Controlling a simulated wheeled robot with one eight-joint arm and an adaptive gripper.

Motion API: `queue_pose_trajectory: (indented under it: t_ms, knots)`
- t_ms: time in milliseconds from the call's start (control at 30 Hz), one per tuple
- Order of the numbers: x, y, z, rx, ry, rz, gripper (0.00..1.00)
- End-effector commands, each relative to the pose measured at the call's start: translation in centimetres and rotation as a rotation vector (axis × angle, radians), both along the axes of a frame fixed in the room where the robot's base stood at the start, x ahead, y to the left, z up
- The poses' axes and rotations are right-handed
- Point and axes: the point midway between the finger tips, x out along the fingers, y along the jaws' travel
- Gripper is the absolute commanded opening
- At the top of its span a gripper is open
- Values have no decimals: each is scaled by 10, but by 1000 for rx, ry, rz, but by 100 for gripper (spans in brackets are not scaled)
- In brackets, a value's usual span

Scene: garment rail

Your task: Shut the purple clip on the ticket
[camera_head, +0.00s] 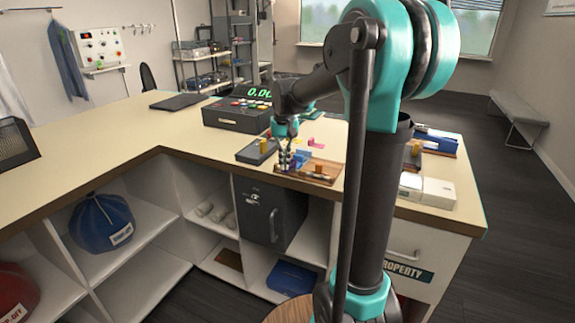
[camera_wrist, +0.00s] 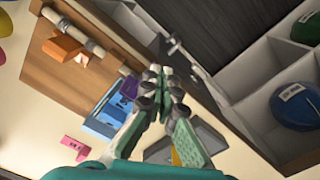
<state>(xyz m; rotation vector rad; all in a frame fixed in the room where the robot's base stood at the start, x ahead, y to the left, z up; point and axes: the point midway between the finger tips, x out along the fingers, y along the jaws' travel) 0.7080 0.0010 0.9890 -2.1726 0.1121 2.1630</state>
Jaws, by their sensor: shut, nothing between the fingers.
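The purple clip (camera_wrist: 129,87) shows in the wrist view at the edge of a wooden board (camera_wrist: 45,78), beside a blue block-like piece (camera_wrist: 113,108). My gripper (camera_wrist: 162,76) is shut and empty, its fingertips together just right of the purple clip; whether they touch it I cannot tell. The fingers partly cover the clip's side. In the head view my gripper (camera_head: 285,165) points down at the left end of the board (camera_head: 322,181). I cannot make out a ticket at the purple clip, nor whether the clip is open.
An orange piece (camera_wrist: 62,46) and a pale rod (camera_wrist: 85,32) sit on the board. A pink piece (camera_wrist: 73,144) lies on the counter. A dark tray (camera_head: 252,152) and a cash register (camera_head: 236,114) stand left of my gripper. The counter's front edge is close.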

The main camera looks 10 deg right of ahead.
Motion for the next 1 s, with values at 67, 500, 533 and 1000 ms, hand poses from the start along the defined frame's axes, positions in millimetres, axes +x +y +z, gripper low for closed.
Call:
queue_pose_trajectory:
  t_ms: [67, 500, 533, 1000]
  knots:
    - [-3, -2, -7, -4, 1, -2, 0]
    - [-2, -3, -7, -5, 2, -3, 0]
    - [-2, -3, -7, -5, 2, -3, 0]
    - [15, -15, -7, -7, -5, -7, 0]
